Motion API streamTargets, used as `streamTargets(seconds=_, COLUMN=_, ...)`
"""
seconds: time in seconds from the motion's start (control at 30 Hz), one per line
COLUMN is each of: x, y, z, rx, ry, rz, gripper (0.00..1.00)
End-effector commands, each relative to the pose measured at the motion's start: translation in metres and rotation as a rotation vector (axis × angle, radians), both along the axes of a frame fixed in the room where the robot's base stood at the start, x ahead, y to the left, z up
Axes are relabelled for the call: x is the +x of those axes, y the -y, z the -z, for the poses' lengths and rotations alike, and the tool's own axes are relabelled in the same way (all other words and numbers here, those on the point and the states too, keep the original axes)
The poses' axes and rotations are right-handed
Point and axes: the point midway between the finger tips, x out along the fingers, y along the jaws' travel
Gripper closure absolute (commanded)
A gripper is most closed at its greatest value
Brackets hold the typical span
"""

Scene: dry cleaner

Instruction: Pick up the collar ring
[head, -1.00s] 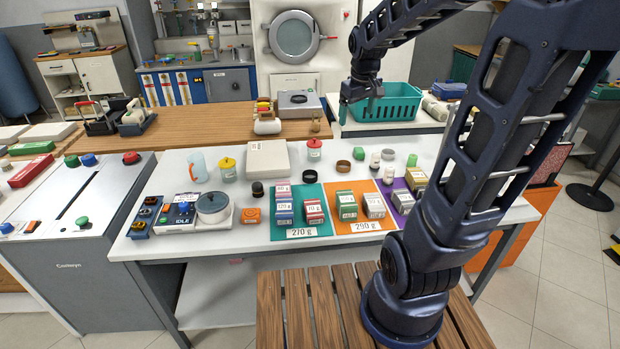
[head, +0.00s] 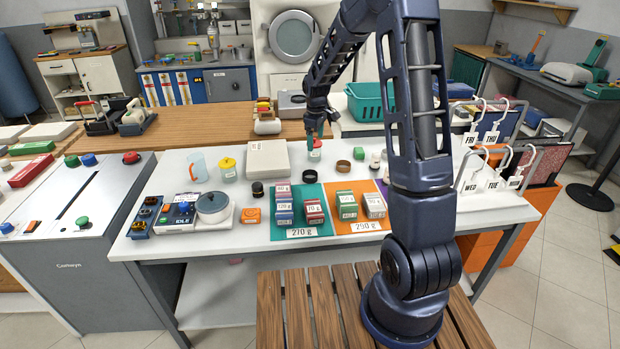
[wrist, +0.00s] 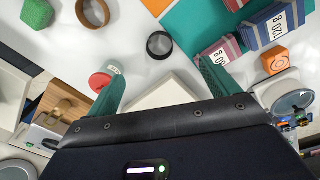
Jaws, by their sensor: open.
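Two short open rings lie flat on the white table. One is black (head: 307,176) and the other is brown (head: 343,166), a little behind it and to its right. I cannot tell which is the collar ring. In the wrist view, the black ring (wrist: 159,45) lies beyond the gap between my fingertips, and the brown ring (wrist: 92,12) is at the upper left. My gripper (head: 315,142) is open and empty, with green fingers, above the back of the table. In the wrist view, my gripper (wrist: 158,78) touches neither ring.
A red-lidded jar (wrist: 101,82) is close to my left finger. A white box (head: 268,158) stands left of the rings. Stacked labelled boxes stand on the teal mat (head: 300,215) and orange mat (head: 362,213) in front. A green block (head: 359,153) is right of the brown ring.

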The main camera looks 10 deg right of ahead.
Motion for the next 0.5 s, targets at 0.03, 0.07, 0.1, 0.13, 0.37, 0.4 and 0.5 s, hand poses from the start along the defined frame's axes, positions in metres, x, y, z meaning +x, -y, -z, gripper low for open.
streamTargets(seconds=0.03, x=0.007, y=-0.006, z=0.016, rx=-0.001, ry=-0.013, rz=-0.027, gripper=0.13)
streamTargets(seconds=0.07, x=0.011, y=-0.009, z=0.023, rx=-0.001, ry=-0.019, rz=-0.042, gripper=0.13)
streamTargets(seconds=0.1, x=0.015, y=-0.012, z=0.033, rx=-0.001, ry=-0.026, rz=-0.062, gripper=0.13)
streamTargets(seconds=0.13, x=0.018, y=-0.014, z=0.039, rx=-0.002, ry=-0.030, rz=-0.074, gripper=0.13)
streamTargets(seconds=0.37, x=0.031, y=-0.025, z=0.068, rx=0.000, ry=-0.048, rz=-0.136, gripper=0.13)
streamTargets(seconds=0.4, x=0.031, y=-0.026, z=0.070, rx=0.000, ry=-0.049, rz=-0.139, gripper=0.13)
streamTargets(seconds=0.5, x=0.032, y=-0.027, z=0.077, rx=-0.001, ry=-0.051, rz=-0.142, gripper=0.13)
